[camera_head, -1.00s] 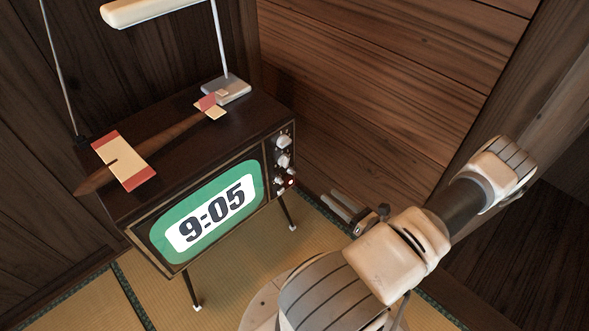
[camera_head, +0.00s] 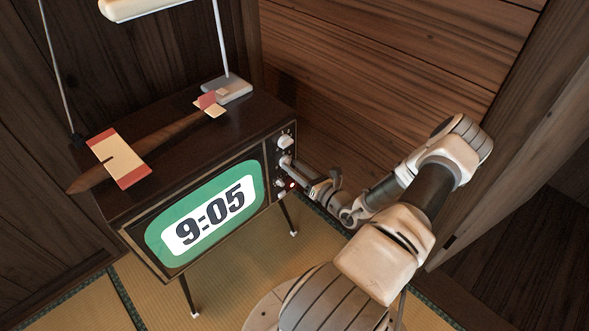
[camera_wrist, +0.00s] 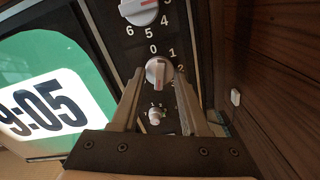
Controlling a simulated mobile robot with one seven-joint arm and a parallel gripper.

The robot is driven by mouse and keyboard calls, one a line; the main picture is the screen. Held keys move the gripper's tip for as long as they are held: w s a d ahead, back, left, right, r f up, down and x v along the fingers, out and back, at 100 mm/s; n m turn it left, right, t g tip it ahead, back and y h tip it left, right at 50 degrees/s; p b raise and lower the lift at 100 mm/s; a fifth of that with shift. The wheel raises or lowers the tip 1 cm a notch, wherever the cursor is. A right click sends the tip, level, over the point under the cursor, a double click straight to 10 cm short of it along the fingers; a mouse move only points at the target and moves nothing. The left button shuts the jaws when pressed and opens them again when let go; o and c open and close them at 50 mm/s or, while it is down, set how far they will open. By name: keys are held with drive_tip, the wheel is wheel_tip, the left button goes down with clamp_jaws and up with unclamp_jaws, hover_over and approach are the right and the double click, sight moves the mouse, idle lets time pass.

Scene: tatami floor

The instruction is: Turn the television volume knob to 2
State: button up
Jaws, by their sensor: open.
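The television (camera_head: 205,160) has a column of knobs right of its screen. In the wrist view, a white volume knob (camera_wrist: 158,72) with a red mark has the printed numbers 0, 1 and 2 around its upper right; its exact setting is hard to read, though the mark looks turned roughly towards 0. My gripper (camera_wrist: 160,80) is open, with one finger on each side of this knob; contact cannot be told. In the head view my gripper (camera_head: 298,172) is at the panel's right side, partly hiding the lower controls.
A larger knob (camera_wrist: 141,10) with 6, 5 and 4 below it sits above, and a small knob (camera_wrist: 155,117) sits below. A wooden wall (camera_wrist: 275,80) is close on the right. A lamp base (camera_head: 228,90) and a wooden toy plane (camera_head: 150,150) are on the television's top.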

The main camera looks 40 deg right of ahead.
drive_tip(key=shift+w, duration=0.1)
clamp_jaws()
drive_tip(key=shift+n, duration=0.3)
drive_tip(key=n+p, duration=0.2)
drive_tip(key=n, duration=0.1)
drive_tip(key=shift+a+r+p, duration=0.15)
drive_tip(key=shift+p, duration=0.15)
drive_tip(key=n+p, duration=0.1)
drive_tip(key=n, duration=0.4)
drive_tip(key=n+p, duration=0.2)
drive_tip(key=n, duration=0.3)
drive_tip(key=n+p, duration=0.1)
drive_tip(key=n, duration=0.5)
drive_tip(key=shift+a+f+p, duration=0.15)
drive_tip(key=shift+f+p, duration=0.15)
drive_tip(key=shift+n, duration=0.3)
